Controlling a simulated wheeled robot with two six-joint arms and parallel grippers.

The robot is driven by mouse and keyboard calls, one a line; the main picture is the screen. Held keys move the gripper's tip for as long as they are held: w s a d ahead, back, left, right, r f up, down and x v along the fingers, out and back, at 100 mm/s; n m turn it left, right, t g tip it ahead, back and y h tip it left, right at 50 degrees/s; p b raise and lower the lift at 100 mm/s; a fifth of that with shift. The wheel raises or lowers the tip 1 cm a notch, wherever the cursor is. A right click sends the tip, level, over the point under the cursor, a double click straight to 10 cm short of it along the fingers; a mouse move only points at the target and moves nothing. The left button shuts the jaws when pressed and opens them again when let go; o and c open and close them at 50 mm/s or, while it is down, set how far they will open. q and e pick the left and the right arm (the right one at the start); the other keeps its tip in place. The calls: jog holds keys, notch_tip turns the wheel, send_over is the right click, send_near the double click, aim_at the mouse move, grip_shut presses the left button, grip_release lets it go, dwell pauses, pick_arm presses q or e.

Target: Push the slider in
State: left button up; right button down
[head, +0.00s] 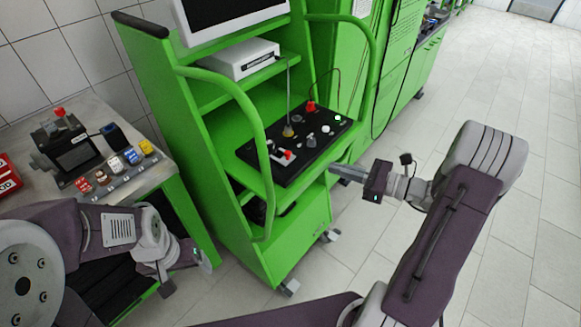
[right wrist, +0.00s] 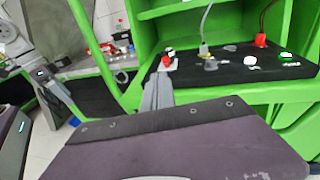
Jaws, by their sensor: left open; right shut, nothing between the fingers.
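A black panel (head: 318,143) lies on a shelf of the green cart. At its near left edge is a small white piece with a red part (head: 287,155), which looks like the slider; I cannot tell how far out it stands. It also shows in the right wrist view (right wrist: 168,58), just beyond the fingertips. My right gripper (head: 334,168) is shut and empty, to the right of the panel's near edge; its grey fingers (right wrist: 157,90) point toward the panel. I cannot tell whether they touch anything. My left gripper (head: 170,288) is open, low at the left, partly hidden by its wrist.
The green cart's curved rail (head: 252,130) rises left of the panel. A cable runs from a red plug (head: 310,107). A white box (head: 238,59) stands on the shelf above. A bench (head: 125,184) with colored parts is at left. The floor at right is clear.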

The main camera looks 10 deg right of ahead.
aim_at(300, 166)
jog(key=shift+m+t+h, duration=0.3)
jog(key=shift+t, duration=0.1)
jog(key=x, duration=0.4)
jog(key=p+x, duration=0.1)
jog(key=x, duration=0.3)
jog(key=f+x, duration=0.1)
jog(key=x, duration=0.3)
jog(key=shift+w+p, duration=0.4)
jog(key=x, duration=0.1)
jog(key=b+x, duration=0.1)
jog(key=x, duration=0.1)
jog(key=shift+w+r, duration=0.15)
jog(key=shift+w, duration=0.3)
jog(key=shift+s+r, duration=0.1)
jog(key=shift+d, duration=0.1)
